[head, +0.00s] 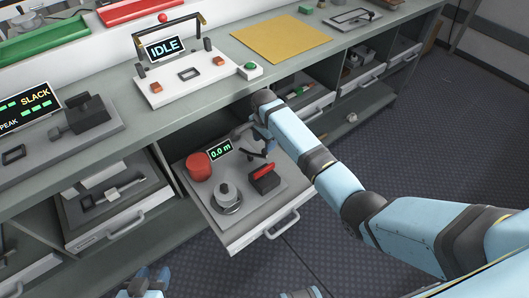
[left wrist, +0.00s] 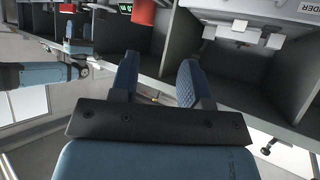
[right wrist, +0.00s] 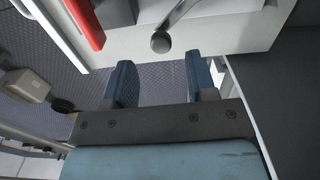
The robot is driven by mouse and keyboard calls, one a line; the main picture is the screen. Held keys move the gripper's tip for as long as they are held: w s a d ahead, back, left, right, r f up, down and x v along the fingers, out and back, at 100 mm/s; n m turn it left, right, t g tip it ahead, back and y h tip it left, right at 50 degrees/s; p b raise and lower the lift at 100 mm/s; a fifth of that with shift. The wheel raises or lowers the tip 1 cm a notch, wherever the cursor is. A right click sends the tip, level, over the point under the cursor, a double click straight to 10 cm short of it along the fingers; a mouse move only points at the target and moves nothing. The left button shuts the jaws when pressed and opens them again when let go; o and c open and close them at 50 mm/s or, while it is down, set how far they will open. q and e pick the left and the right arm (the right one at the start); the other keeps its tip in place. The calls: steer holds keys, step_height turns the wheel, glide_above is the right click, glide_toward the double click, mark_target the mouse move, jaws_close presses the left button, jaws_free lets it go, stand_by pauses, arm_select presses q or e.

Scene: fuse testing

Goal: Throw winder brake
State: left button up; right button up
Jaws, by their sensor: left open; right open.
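The winder sits in a pulled-out drawer (head: 230,235). It has a red cylinder (head: 198,166), a 0.0 m display (head: 220,149), a grey spool (head: 228,194) and a red lever on a dark block (head: 264,172), apparently the brake. The red lever also shows at the upper left of the right wrist view (right wrist: 85,22), near a grey knob (right wrist: 160,42). My right gripper (head: 260,149) is open and empty, just behind the red lever and partly hidden by its arm. My left gripper (head: 150,275) is open and empty, low in front of the bench, left of the drawer.
The bench top (head: 105,155) holds an IDLE tester (head: 188,75), a SLACK display unit (head: 28,108) and a yellow mat (head: 281,42). Another open drawer (head: 115,225) lies to the left, and several more bays lie to the right.

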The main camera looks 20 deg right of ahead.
step_height(320, 180, down, 5)
steer(key=shift+r+b, duration=0.2)
steer(key=shift+b, duration=0.25)
steer(key=shift+f, duration=0.55)
arm_select(q)
steer(key=shift+w+f, duration=0.1)
steer(key=shift+f, duration=0.1)
steer(key=shift+d+r, duration=0.1)
arm_select(e)
steer(key=shift+c, duration=0.9)
steer(key=c, duration=0.7)
steer(key=shift+c, duration=0.2)
